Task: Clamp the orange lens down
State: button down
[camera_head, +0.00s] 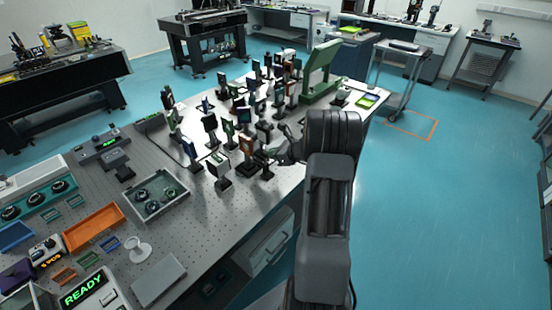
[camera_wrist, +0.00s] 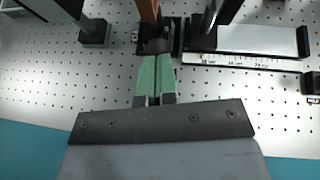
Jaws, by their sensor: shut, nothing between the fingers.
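The orange lens (camera_head: 246,145) stands upright on a post near the front edge of the perforated optical table, among several other mounted optics. Its orange lower part (camera_wrist: 149,10) shows at the top of the wrist view, above a dark base. My gripper (camera_wrist: 158,60) is shut and empty, its two green fingers side by side. The fingertips are at the dark base at the foot of the orange lens; I cannot tell whether they touch it. In the head view my arm's end hides much of the gripper.
Other dark mounts stand close on both sides, one with a black base (camera_wrist: 94,33) at left. A ruled rail (camera_wrist: 240,62) lies right of the fingers. An orange tray (camera_head: 93,228) and a READY display (camera_head: 84,289) are at the table's near left. Floor is free at right.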

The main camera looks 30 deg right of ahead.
jog(key=shift+w+a+r, duration=0.1)
jog(key=shift+w+r, duration=0.05)
jog(key=shift+w, duration=0.15)
jog(key=shift+s, duration=0.1)
dwell(0.4)
